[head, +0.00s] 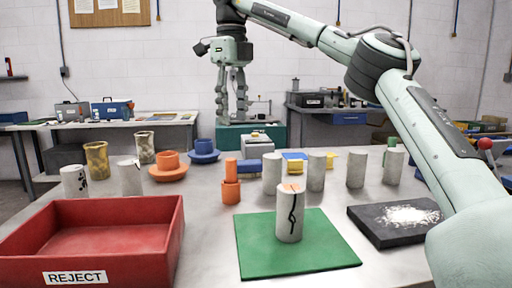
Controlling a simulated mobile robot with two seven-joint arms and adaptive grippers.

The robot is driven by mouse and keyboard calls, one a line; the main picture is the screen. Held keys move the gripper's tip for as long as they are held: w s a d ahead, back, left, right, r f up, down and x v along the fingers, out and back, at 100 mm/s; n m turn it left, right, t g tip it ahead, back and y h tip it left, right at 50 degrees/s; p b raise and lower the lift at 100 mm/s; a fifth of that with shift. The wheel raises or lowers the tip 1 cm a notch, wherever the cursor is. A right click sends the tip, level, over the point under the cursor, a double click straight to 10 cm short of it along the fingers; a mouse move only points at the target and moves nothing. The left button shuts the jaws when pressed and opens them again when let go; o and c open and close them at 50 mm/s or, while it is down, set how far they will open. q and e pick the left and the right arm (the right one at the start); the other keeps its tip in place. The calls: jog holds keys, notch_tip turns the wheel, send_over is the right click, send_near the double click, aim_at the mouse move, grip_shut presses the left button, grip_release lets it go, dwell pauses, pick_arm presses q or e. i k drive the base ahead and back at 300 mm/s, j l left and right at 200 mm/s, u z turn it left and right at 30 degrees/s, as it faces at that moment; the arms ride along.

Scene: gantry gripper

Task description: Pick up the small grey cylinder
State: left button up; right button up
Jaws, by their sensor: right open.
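Several grey cylinders stand upright on the table. One with a dark crack line and an orange mark on top (289,218) is on the green mat (250,262). Plain ones stand behind it: a first (272,174), a second (316,171), a third (356,170) and a fourth (394,166). At left are a chipped one (131,178) and a black-marked one (75,182). I cannot tell which is the small one. My right gripper (232,117) points down, open and empty, high and toward the back, apart from all cylinders. My left gripper is out of view.
A red REJECT tray (160,240) fills the front left. A dark slab with white powder (368,226) lies at right. Orange pieces (231,190), a blue block (248,165) and rusty cylinders (97,160) stand behind. My right arm crosses the right side.

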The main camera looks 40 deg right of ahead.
aim_at(290, 195)
jog(key=z, duration=1.35)
